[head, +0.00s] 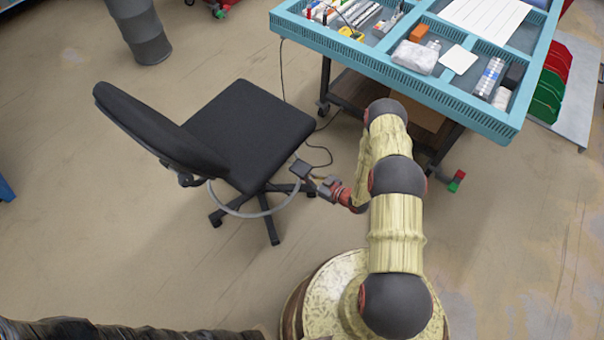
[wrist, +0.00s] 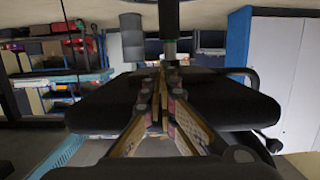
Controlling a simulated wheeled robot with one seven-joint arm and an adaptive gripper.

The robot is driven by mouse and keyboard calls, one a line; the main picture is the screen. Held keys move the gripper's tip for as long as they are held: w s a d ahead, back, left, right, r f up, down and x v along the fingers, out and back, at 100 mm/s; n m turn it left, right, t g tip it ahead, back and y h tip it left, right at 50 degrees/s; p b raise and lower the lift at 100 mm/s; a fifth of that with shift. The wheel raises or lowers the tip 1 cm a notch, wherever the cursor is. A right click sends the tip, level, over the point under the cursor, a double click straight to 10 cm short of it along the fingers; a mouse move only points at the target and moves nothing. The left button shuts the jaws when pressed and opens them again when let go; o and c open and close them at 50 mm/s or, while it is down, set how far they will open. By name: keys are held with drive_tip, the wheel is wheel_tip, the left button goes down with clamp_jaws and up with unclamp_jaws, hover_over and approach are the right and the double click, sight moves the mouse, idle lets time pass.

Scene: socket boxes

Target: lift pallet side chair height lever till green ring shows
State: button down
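The black office chair (head: 245,125) stands left of the table with its backrest toward the left; a pale ring (head: 240,213) circles its base. My gripper (head: 322,186) is low beside the seat's near right edge. A small dark flat piece (head: 301,169) shows at its tip; I cannot tell whether it is the lever or part of my gripper. In the wrist view, which looks upside down, my fingers (wrist: 164,80) converge toward the dark seat (wrist: 240,105) and chair column (wrist: 168,18). Their tips look close together, but contact with a lever cannot be made out.
A teal-topped table (head: 440,90) with tools and bottles stands right of the chair, with a cable hanging down. A grey barrel (head: 140,30) stands at the back left. Green and red bins (head: 548,90) are at the right.

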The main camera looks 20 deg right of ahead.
wheel_tip(320, 180, down, 3)
drive_tip(key=b, duration=0.3)
idle(0.4)
drive_tip(key=f+v, duration=0.2)
drive_tip(key=v, duration=0.9)
drive_tip(key=shift+s+d, duration=0.4)
drive_tip(key=shift+s, duration=0.05)
